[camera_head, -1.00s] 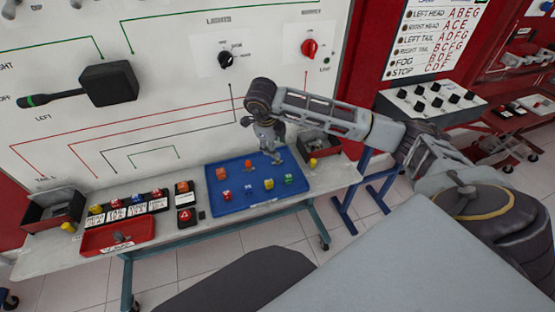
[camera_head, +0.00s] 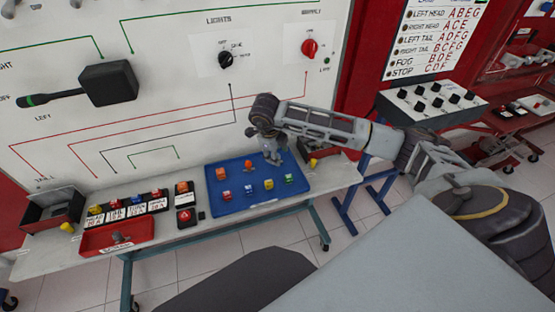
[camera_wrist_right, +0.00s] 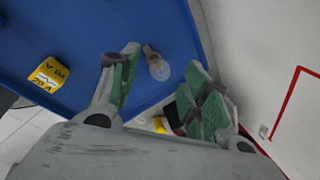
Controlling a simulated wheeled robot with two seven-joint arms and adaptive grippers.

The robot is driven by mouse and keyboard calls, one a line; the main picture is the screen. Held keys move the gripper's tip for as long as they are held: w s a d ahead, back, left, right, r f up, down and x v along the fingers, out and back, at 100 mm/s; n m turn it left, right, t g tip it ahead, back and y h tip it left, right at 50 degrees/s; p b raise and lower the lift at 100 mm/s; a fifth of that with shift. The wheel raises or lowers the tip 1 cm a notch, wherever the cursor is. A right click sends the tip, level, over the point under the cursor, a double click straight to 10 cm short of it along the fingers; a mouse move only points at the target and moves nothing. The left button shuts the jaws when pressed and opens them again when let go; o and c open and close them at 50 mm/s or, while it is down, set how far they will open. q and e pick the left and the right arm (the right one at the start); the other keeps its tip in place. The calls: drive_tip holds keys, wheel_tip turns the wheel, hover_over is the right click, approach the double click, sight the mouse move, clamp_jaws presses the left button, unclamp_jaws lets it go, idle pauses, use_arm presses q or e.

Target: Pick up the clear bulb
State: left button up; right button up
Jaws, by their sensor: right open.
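The clear bulb (camera_wrist_right: 158,66) lies on the blue tray (camera_wrist_right: 100,95) in the right wrist view, with its metal base toward the top left and its glass toward the lower right. My right gripper (camera_wrist_right: 165,75) is open, with its green-padded fingers on either side of the bulb's picture position and not closed on it. In the head view my right gripper (camera_head: 272,155) points down over the tray's far right corner; the bulb cannot be made out there. My left gripper is not in view.
The tray holds several coloured cubes, including a yellow one (camera_wrist_right: 48,75) near the bulb. A bin (camera_head: 318,150) stands right of the tray, and the white panel (camera_head: 180,90) rises behind. A red tray (camera_head: 118,238) is at the left.

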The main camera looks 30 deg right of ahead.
drive_tip(key=shift+x, duration=0.85)
drive_tip(key=shift+c, duration=1)
drive_tip(key=c, duration=0.7)
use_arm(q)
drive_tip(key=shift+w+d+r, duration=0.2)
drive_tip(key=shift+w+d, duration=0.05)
